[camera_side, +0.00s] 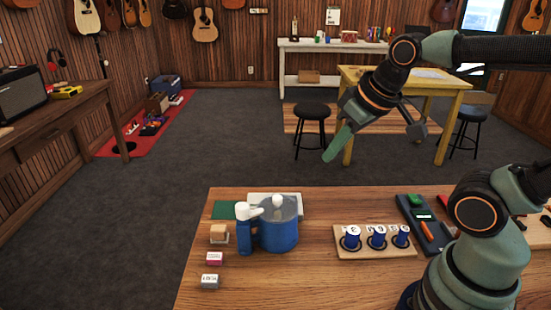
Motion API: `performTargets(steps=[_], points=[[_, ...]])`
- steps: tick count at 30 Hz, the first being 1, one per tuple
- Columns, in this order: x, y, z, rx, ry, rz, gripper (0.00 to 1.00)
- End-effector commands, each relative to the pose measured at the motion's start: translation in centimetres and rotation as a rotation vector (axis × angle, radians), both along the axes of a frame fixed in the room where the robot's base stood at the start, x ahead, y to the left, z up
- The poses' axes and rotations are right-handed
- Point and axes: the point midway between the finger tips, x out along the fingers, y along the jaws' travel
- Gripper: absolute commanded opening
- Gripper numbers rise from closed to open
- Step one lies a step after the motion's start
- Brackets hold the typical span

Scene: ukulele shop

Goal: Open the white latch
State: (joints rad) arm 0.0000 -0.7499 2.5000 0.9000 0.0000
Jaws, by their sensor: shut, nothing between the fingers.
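A blue round container (278,236) with a grey lid (284,208) and a white knob (278,201) stands on the wooden table, left of the middle. A white latch (246,211) sits at its upper left side, above a blue upright part (245,238). Whether the latch is fastened is hard to tell at this size. My gripper (335,148) is high above the table's far edge, to the upper right of the container and well apart from it. Its green fingers are shut and hold nothing.
On the wooden table (330,285), several small blocks (213,258) stand left of the container. A wooden board (375,250) with blue spools (352,236) lies to its right. A dark tray (427,228) is farther right. The table front is clear.

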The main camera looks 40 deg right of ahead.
Motion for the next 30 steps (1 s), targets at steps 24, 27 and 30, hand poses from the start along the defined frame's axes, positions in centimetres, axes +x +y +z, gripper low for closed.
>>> performTargets(steps=[24, 27, 30], points=[[5.1, 3.5, 2.0, -0.166, 0.176, 0.473, 0.66], [7.0, 4.9, 2.0, -0.213, 0.231, 0.645, 0.66], [8.8, 6.5, 1.6, -0.253, 0.284, 0.818, 0.66]])
